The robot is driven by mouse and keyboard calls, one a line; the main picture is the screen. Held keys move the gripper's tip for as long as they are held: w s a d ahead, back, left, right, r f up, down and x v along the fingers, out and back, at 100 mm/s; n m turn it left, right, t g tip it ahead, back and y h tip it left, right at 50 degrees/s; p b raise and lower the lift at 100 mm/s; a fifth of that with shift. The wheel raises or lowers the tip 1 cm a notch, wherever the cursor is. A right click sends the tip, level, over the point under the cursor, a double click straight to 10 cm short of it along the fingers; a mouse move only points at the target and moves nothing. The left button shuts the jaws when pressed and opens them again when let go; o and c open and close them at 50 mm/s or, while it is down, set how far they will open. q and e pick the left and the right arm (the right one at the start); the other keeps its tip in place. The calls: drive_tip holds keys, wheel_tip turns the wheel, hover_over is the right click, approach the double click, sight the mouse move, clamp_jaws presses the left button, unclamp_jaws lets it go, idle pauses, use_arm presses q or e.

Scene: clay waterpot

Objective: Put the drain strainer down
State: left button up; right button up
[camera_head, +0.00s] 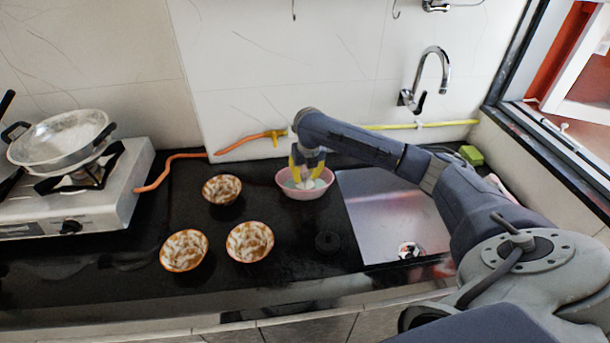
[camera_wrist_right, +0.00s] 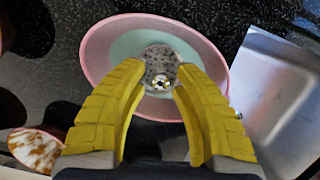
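The drain strainer (camera_wrist_right: 160,66) is a grey metal disc with holes and a small bright centre. In the wrist view it shows between the tips of my right gripper (camera_wrist_right: 163,80), over the inside of a pink bowl (camera_wrist_right: 93,52). The yellow fingers stand apart on either side of it, and their tips cover its edges. I cannot tell whether they press on it or whether it rests on the bowl's bottom. In the head view my right gripper (camera_head: 306,171) reaches down into the pink bowl (camera_head: 291,193), left of the sink. My left gripper is out of view.
A steel sink (camera_head: 385,205) with a drain opening (camera_head: 408,250) lies right of the bowl. Three brown-and-white bowls (camera_head: 222,189) (camera_head: 184,250) (camera_head: 249,242) stand to the left. A stove with a pan (camera_head: 62,138) stands far left.

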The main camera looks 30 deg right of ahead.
drive_tip(key=v, duration=1.1)
drive_tip(key=shift+r, duration=0.25)
drive_tip(key=shift+s, duration=0.1)
